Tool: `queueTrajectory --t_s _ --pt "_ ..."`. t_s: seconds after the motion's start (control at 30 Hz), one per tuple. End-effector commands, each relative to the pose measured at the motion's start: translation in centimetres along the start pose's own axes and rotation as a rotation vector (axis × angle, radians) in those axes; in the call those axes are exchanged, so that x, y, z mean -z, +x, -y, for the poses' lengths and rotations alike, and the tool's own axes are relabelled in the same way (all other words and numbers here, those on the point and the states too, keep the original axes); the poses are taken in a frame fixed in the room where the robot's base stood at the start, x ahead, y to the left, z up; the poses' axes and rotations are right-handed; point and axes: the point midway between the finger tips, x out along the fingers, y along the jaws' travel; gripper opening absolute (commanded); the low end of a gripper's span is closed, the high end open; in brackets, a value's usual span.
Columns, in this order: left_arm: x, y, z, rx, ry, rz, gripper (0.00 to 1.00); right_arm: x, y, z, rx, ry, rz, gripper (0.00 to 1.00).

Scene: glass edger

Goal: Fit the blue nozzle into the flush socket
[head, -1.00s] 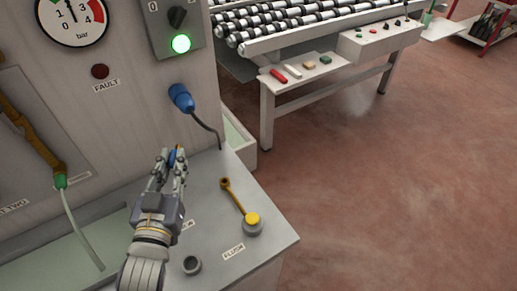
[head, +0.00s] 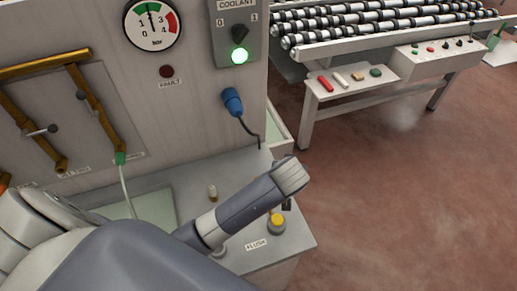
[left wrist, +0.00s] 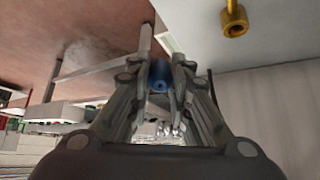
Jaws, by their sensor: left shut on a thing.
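My left gripper (left wrist: 160,88) is shut on the blue nozzle (left wrist: 160,74) in the left wrist view, with the nozzle's round end showing between the fingers. In the head view my left arm crosses the cabinet top and hides the fingers and the nozzle. A yellow cap (head: 278,219) sits on the cabinet top just beyond the arm. The FLUSH label (head: 256,245) is beside it. A grey round socket (head: 218,252) shows partly under the arm, left of the label. My right gripper is out of view.
A blue plug (head: 232,102) with a dark cable is on the upright panel. An ochre ring-ended part (left wrist: 235,20) shows in the left wrist view. A roller conveyor (head: 375,32) stands beyond open floor.

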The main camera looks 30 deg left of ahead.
Motion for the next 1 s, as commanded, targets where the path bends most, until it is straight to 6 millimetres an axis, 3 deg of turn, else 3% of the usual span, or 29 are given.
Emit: queueTrajectory --t_s 0.03,0.27,0.5,0.7,1.0 --pt "0.9 -0.2 0.4 0.033 -0.036 0.062 0.00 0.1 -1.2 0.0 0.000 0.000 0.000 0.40" --pt "1.1 -0.5 3.4 0.133 -0.242 0.366 0.00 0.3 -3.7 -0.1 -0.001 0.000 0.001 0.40" --pt "2.4 -2.7 7.2 0.170 -0.431 0.574 0.00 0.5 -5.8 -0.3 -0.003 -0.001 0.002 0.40" --pt "3.0 -3.9 8.8 0.175 -0.502 0.642 0.00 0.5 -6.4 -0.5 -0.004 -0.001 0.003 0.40" --pt "3.0 -4.0 8.9 0.173 -0.509 0.649 0.00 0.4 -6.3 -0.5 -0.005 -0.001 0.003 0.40"
